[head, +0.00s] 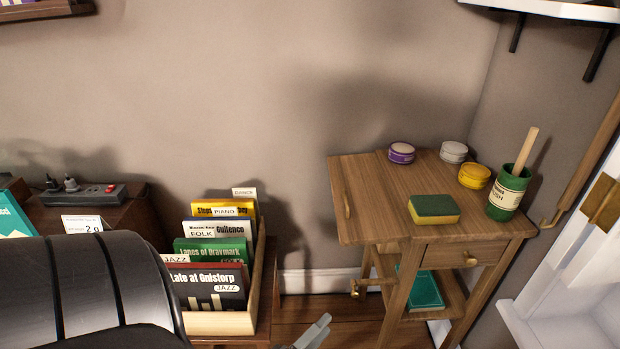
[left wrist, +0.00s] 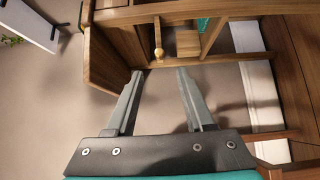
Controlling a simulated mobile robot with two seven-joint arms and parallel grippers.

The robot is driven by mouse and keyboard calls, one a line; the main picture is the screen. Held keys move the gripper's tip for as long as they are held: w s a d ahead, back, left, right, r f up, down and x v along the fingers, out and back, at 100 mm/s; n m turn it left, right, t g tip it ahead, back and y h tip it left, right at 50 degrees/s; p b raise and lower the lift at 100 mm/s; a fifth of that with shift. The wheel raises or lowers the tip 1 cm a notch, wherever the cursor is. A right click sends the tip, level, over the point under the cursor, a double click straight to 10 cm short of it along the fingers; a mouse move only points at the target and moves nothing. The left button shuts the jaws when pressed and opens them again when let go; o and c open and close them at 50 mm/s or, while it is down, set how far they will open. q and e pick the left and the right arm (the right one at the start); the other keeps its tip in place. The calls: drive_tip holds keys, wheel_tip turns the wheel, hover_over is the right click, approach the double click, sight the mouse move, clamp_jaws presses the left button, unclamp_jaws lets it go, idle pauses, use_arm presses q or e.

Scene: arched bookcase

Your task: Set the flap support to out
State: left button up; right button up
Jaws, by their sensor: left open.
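A small wooden side table (head: 440,190) stands in the corner. Its left leaf, the flap (head: 350,180), looks about level with the top. Below the flap, a short piece with a brass end (head: 357,288) sticks out left of the table leg; I take it for the flap support. In the left wrist view a brass knob (left wrist: 158,50) shows under the wood, just beyond my fingertips. My left gripper (left wrist: 159,74) is open and empty, its fingers apart and not touching the knob. In the head view only a finger (head: 314,332) shows at the bottom, left of and below the support. My right gripper is out of view.
On the table stand tins (head: 475,175), a sponge (head: 433,209) and a green brush jar (head: 508,190). A record crate (head: 225,322) is left of the table. A teal book (head: 425,290) lies on the lower shelf. A white-framed wall piece is at right.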

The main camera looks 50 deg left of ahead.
use_arm(q)
drive_tip(key=shift+s+d, duration=0.15)
drive_tip(key=shift+s, duration=1.35)
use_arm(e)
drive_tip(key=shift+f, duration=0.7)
